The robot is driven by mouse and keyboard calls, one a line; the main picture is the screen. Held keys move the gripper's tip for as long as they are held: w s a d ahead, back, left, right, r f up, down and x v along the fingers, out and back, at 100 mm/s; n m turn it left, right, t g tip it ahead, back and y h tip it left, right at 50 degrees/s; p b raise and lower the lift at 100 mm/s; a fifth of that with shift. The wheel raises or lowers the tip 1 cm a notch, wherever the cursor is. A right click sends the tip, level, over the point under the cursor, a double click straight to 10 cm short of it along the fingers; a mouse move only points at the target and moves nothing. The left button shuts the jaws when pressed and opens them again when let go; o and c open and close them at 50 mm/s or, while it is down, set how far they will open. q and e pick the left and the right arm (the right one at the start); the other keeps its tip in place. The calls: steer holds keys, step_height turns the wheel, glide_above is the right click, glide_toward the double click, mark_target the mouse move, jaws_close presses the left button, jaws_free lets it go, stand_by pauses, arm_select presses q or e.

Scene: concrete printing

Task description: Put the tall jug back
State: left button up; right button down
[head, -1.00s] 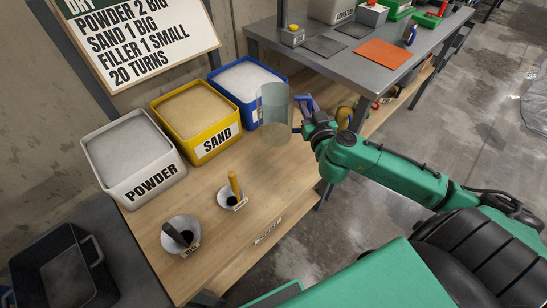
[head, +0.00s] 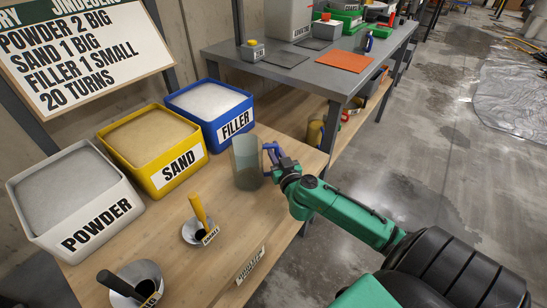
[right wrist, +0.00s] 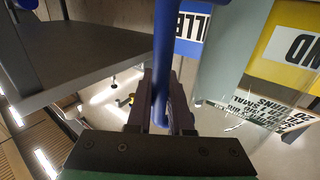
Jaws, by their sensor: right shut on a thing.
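The tall jug (head: 247,165) is a clear grey-green cylinder with a blue handle. It is upright over the wooden bench, in front of the blue filler bin; I cannot tell whether its base touches the wood. My right gripper (head: 276,166) is on the handle side of the jug. In the right wrist view the jaws (right wrist: 161,108) are closed around the blue handle (right wrist: 166,55), and the jug's body (right wrist: 213,50) shows to the right of it. My left gripper is not in view.
Powder (head: 75,195), sand (head: 153,147) and filler (head: 209,108) bins line the wall side of the bench (head: 190,275). Two scoops stand in holders, one yellow-handled (head: 197,210), one black-handled (head: 122,286). A grey table (head: 300,75) stands behind. Bare wood lies in front of the jug.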

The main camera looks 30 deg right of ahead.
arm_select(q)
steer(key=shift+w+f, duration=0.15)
arm_select(e)
steer(key=shift+f, duration=0.4)
steer(key=c, duration=0.8)
jaws_free()
arm_select(q)
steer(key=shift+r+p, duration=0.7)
steer(key=shift+p, duration=0.2)
arm_select(e)
steer(key=v, duration=1.2)
